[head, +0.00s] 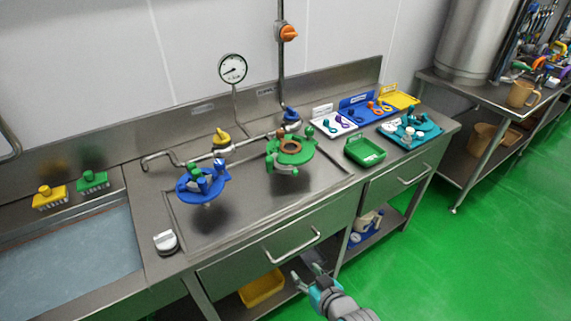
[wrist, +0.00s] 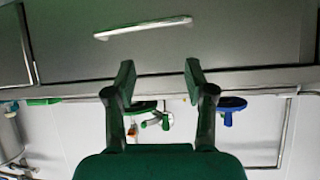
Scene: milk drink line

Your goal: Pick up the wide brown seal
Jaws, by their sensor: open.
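The wide brown seal (head: 290,146) is a brown ring lying on top of the green round fitting (head: 296,158) on the steel worktop, in the middle of the head view. My gripper (head: 309,273) is open and empty in front of the worktop, near the drawer fronts and well short of the seal. In the wrist view, my gripper's two dark fingers (wrist: 159,80) stand apart with nothing between them. The seal cannot be made out for sure in the wrist view.
A blue round fitting (head: 203,187) stands left of the green one. Pipes with a yellow valve (head: 221,139) run behind. A drawer handle (head: 293,246) juts out near my gripper.

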